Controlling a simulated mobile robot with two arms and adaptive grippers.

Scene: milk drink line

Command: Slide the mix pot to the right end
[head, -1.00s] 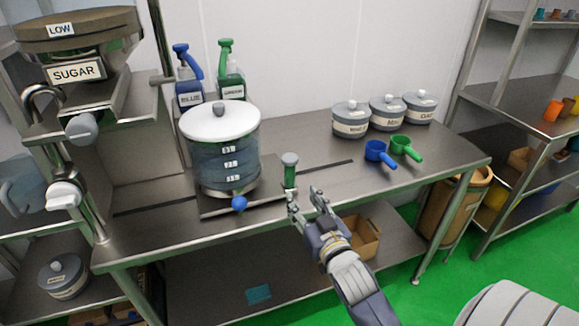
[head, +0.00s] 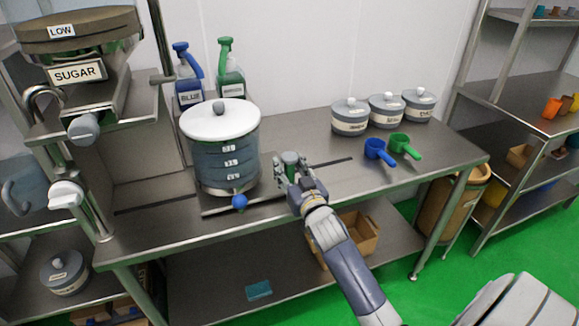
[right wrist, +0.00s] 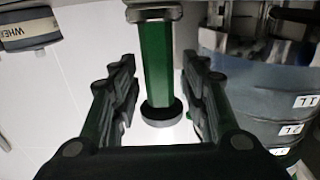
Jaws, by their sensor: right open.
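The mix pot (head: 222,160) is a clear, banded pot with a white lid and a blue knob low at its front. It stands on a flat metal plate (head: 215,210) on the left part of the steel table. An upright green handle with a grey cap (head: 289,157) stands at the plate's right side. My right gripper (head: 294,174) is at this handle, open. In the right wrist view, the green handle (right wrist: 156,70) stands between the two spread fingers, with a gap on each side. The pot also shows at the right there (right wrist: 285,95). My left gripper is out of view.
A dark slot (head: 332,164) runs along the table right of the handle, and that stretch is clear. Blue (head: 376,151) and green (head: 404,147) scoops and several lidded tubs stand further right. Two spray bottles stand behind the pot. The sugar dispenser (head: 78,75) is at the left.

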